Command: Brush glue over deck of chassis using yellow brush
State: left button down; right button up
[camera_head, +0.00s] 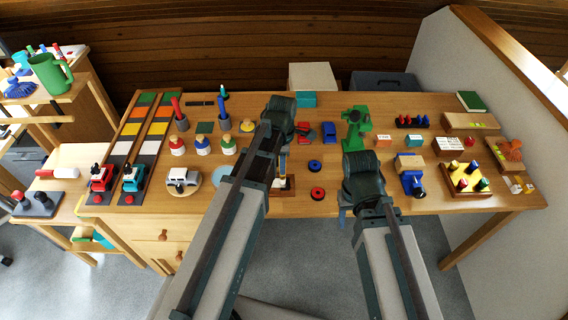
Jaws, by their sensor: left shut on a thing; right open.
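My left gripper (282,151) is over the middle of the table, shut on a thin upright tool with a bit of yellow, which looks like the yellow brush (282,166). Most of the tool is hidden by the gripper. Right below it is a small dark-and-white piece on wood, likely the chassis (288,184), partly covered by my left arm. I cannot tell whether the brush touches its deck, or whether glue is on it. My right gripper (343,211) is open and empty near the table's front edge, partly hidden by its own arm.
Jars with red, blue and green tops stand left of my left arm, near a white toy car (182,178). A red-and-black wheel (317,193) and a blue ring (315,165) lie between the arms. A green machine (355,125) stands behind my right arm.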

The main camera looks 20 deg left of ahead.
pick_arm(q)
jog(key=shift+s+a, duration=0.25)
jog(key=shift+a, duration=0.6)
jog(key=shift+s+a, duration=0.2)
jog(key=shift+a, duration=0.6)
jog(key=shift+a, duration=0.1)
jog(key=shift+s+a+f, duration=0.1)
jog(key=shift+s+a, duration=0.2)
jog(key=shift+a, duration=0.6)
jog(key=shift+s+a, duration=0.3)
jog(key=shift+a, duration=0.6)
jog(key=shift+d, duration=0.1)
jog(key=shift+w+d, duration=0.4)
jog(key=shift+d, duration=0.9)
jog(key=shift+w+d, duration=0.35)
jog(key=shift+d, duration=0.9)
jog(key=shift+w+d, duration=0.4)
jog(key=shift+d, duration=0.9)
